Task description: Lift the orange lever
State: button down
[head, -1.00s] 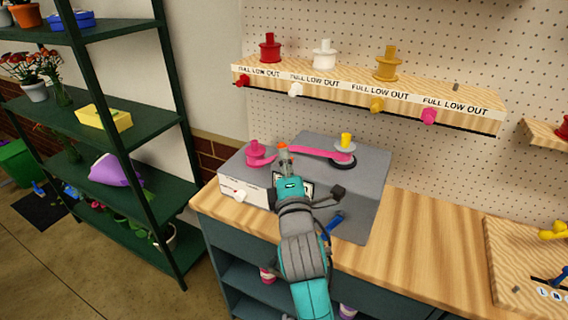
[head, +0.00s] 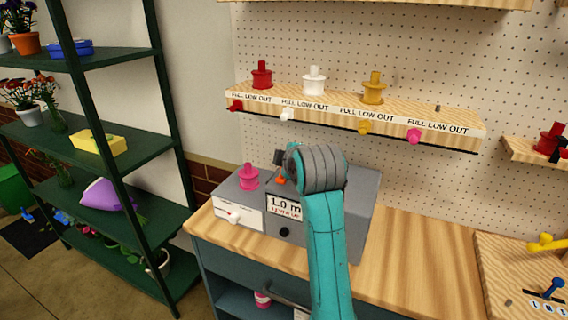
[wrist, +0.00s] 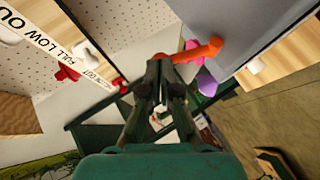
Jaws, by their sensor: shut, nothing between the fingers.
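The orange lever (wrist: 200,52) shows in the wrist view just beyond and right of my fingertips, beside the grey machine top. In the head view only a small orange part (head: 281,179) shows on the machine, left of my wrist. My gripper (wrist: 163,66) is shut and empty. Its tips appear close to the lever's left end; I cannot tell whether they touch. In the head view my wrist and arm hide most of the gripper and the machine's middle. The grey machine (head: 362,190) has a display reading "1.0 m".
A pink spool (head: 249,177) stands on the machine's left part, above a white knob (head: 234,216). A spool shelf (head: 330,105) with red, white and yellow spools is behind. A green rack (head: 100,150) stands left. The wooden counter (head: 420,240) right of the machine is bare.

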jog(key=shift+r, duration=0.75)
jog(key=shift+s, duration=0.1)
